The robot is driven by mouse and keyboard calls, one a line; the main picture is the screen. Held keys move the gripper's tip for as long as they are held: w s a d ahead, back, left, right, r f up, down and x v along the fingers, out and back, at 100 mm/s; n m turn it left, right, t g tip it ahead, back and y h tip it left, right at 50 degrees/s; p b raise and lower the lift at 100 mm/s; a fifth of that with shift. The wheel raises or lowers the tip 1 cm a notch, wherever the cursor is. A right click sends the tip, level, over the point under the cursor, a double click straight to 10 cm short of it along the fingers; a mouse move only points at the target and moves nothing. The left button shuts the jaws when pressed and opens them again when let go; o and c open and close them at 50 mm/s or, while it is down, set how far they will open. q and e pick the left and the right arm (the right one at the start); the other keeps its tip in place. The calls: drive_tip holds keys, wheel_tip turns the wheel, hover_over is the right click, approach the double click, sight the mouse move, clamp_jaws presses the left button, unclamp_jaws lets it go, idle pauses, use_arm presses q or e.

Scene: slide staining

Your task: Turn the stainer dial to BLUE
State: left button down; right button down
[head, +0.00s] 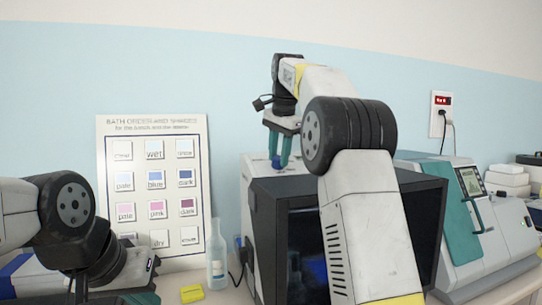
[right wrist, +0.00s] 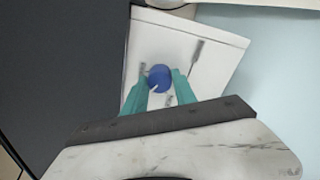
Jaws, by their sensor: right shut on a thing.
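The blue stainer dial (right wrist: 160,78) sits on a white panel (right wrist: 196,48) in the right wrist view, with a small pale pointer mark at its lower left. Small label marks stand around it, too blurred to read. My right gripper (right wrist: 161,84) has its teal fingers on both sides of the dial, shut on it. In the head view, my right gripper (head: 279,160) points down over the white top of the stainer (head: 250,180), and only a bit of the blue dial shows between the fingers. My left gripper (head: 140,290) is at the lower left, its fingertips cut off or hidden.
A dark-framed box (head: 268,225) stands in front of the stainer, partly behind my right arm. A chart of colour shades (head: 152,130) leans on the wall. A clear bottle (head: 216,258) and a yellow block (head: 192,293) stand left. A grey-teal machine (head: 480,215) stands right.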

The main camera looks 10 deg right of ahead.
drive_tip(key=shift+f, duration=0.1)
drive_tip(key=c, duration=1)
unclamp_jaws()
drive_tip(key=v, duration=0.8)
